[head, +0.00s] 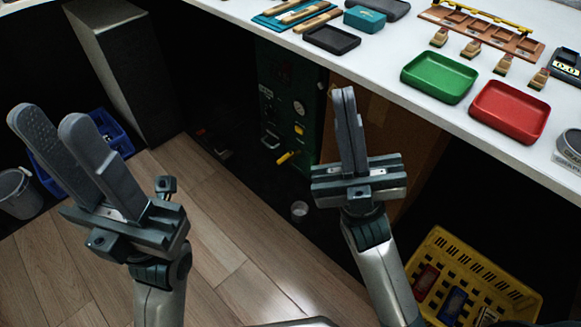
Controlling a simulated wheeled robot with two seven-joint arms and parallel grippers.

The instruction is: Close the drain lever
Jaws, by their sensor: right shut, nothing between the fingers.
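A dark green machine (290,88) stands in the shadow under the white bench. A yellow lever (287,157) sits low on its front, tilted a little up to the right; I take it to be the drain lever. A small clear cup (299,209) stands on the floor below and in front of it. My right gripper (344,92) is shut and empty, pointing up in the picture, to the right of the lever and apart from it. My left gripper (46,115) is open and empty at the far left, well away from the machine.
The white bench (400,75) overhangs the machine and carries a green tray (439,77), a red tray (509,111) and a black tray (331,39). A yellow crate (440,255) stands at lower right. A grey cabinet (125,65) stands at left. Wooden floor (215,230) between is clear.

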